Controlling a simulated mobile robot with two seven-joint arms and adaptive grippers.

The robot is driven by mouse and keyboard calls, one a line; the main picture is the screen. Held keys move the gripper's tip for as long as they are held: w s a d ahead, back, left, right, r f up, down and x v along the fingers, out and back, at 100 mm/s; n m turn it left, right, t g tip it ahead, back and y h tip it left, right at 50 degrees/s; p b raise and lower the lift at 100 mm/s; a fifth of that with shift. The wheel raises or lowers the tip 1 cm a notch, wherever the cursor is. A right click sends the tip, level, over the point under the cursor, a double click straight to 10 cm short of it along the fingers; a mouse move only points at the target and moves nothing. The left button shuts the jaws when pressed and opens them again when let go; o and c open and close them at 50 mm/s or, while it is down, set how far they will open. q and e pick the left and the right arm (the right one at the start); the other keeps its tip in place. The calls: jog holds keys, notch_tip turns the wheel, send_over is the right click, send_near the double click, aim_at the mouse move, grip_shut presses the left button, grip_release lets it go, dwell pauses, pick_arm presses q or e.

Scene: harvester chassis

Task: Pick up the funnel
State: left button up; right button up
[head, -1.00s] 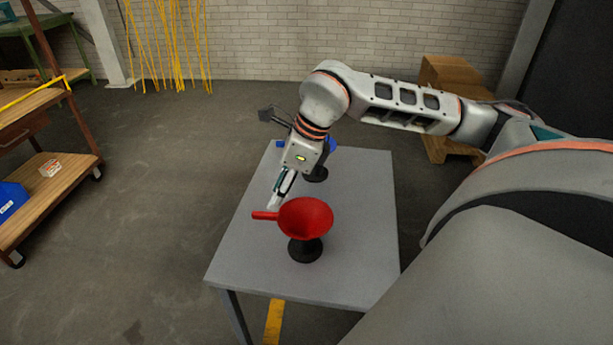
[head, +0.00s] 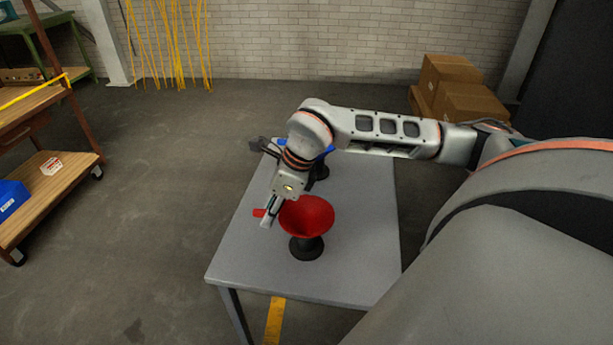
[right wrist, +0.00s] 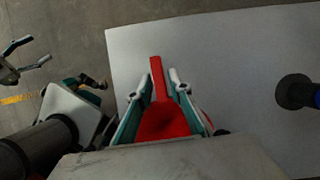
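The red funnel (head: 312,212) sits mouth up on a black stand (head: 306,248) near the front of the grey table. Its handle points left. My right gripper (head: 265,222) is over the handle at the funnel's left. In the right wrist view, the fingers of my right gripper (right wrist: 161,80) stand apart, one on each side of the red handle (right wrist: 157,80), with small gaps. The red bowl is partly hidden by the gripper there. My left gripper (right wrist: 30,57) shows at the left edge of that view with its fingers spread and empty; it is outside the head view.
A blue funnel (head: 328,151) on a second black stand (head: 321,172) is farther back on the grey table (head: 350,270), partly behind my right arm. A shelf cart (head: 50,205) stands at left; cardboard boxes (head: 465,100) are behind. The table's front is clear.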

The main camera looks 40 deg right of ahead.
grip_shut()
